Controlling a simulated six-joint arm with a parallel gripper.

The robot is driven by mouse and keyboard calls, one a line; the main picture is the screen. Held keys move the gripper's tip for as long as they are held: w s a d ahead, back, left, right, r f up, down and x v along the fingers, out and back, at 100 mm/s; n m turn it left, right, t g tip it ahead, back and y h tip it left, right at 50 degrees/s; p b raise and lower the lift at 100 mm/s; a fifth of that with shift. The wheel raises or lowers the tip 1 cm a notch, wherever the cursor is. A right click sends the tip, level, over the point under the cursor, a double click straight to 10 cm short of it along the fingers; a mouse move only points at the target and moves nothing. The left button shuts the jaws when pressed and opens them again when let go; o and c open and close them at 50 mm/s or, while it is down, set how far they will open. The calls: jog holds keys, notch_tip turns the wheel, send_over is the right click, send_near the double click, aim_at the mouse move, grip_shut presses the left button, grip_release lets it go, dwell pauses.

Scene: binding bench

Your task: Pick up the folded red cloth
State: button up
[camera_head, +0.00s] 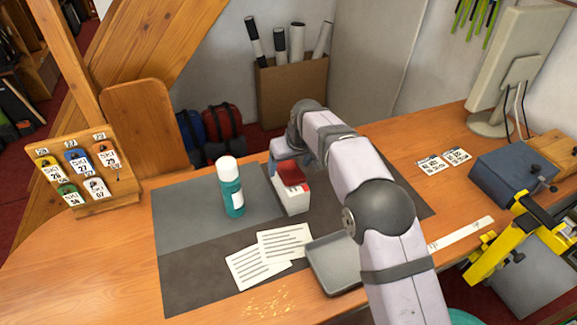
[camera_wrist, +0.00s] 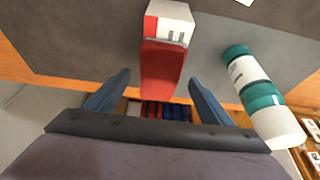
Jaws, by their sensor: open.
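The folded red cloth (camera_head: 291,173) lies on top of a small white box (camera_head: 294,198) on the dark bench mat. In the wrist view the cloth (camera_wrist: 163,68) shows as a red block, with the white and red box (camera_wrist: 170,20) beyond it. My gripper (camera_head: 281,157) is just behind and above the cloth in the head view. In the wrist view my gripper (camera_wrist: 157,90) is open, with one blue finger on each side of the near end of the cloth. No contact is visible. Part of the gripper is hidden behind my wrist in the head view.
A teal and white bottle (camera_head: 231,188) stands upright left of the box. It is close to the right finger in the wrist view (camera_wrist: 262,95). Printed sheets (camera_head: 270,256) and a grey tray (camera_head: 334,262) lie in front. The mat's left part (camera_head: 185,220) is clear.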

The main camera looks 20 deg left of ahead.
aim_at(290, 169)
jog(key=shift+a+f, duration=0.1)
jog(key=shift+f, duration=0.2)
jog(key=c, duration=1.1)
jog(key=shift+r+b, duration=0.55)
jog(key=shift+r, duration=4.5)
jog(key=shift+o, duration=0.4)
jog(key=shift+w, duration=0.1)
